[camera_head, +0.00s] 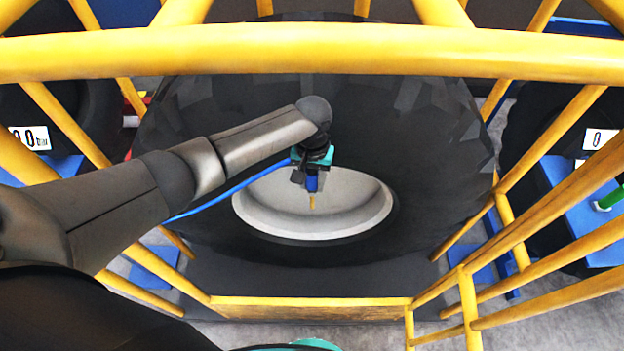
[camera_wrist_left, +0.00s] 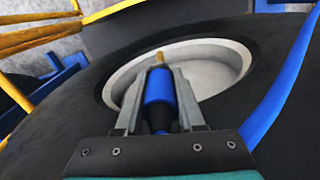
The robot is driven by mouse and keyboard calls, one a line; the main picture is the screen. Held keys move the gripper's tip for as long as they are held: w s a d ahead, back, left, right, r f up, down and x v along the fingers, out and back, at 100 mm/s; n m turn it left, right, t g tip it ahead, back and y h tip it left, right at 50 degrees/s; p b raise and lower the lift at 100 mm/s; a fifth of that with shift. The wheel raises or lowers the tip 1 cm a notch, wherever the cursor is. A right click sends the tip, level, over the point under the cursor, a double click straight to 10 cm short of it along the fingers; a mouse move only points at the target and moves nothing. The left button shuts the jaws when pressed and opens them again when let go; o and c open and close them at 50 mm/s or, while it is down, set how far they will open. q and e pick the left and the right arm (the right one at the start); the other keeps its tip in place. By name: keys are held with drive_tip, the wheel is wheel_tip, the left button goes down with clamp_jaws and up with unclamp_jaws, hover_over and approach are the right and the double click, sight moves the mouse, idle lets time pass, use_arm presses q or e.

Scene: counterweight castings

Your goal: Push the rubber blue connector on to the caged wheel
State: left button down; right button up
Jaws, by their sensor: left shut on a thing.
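The caged wheel is a large black tyre (camera_head: 430,150) with a pale grey rim (camera_head: 350,190), lying inside a yellow cage. My left gripper (camera_head: 311,180) is shut on the blue connector (camera_head: 312,184) and holds it over the rim. In the left wrist view the connector (camera_wrist_left: 160,88) sits between the two grey fingers. A brass-coloured valve stem (camera_head: 312,203) shows just beyond the connector's tip; it also shows in the left wrist view (camera_wrist_left: 159,57). I cannot tell whether connector and stem touch. My right gripper is not in view.
A yellow cage bar (camera_head: 310,52) crosses the top, and slanted bars (camera_head: 550,245) stand at the right. A blue hose (camera_head: 230,190) runs from the connector to the left. Number displays (camera_head: 30,138) stand on both sides outside the cage.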

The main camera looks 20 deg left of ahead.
sight(312, 190)
use_arm(q)
drive_tip(key=shift+f+b, duration=1.05)
drive_tip(key=shift+f, duration=0.7)
drive_tip(key=shift+c, duration=2.2)
unclamp_jaws()
wheel_tip(312, 190, up, 15)
drive_tip(key=shift+r+p, duration=0.15)
drive_tip(key=shift+p, duration=0.4)
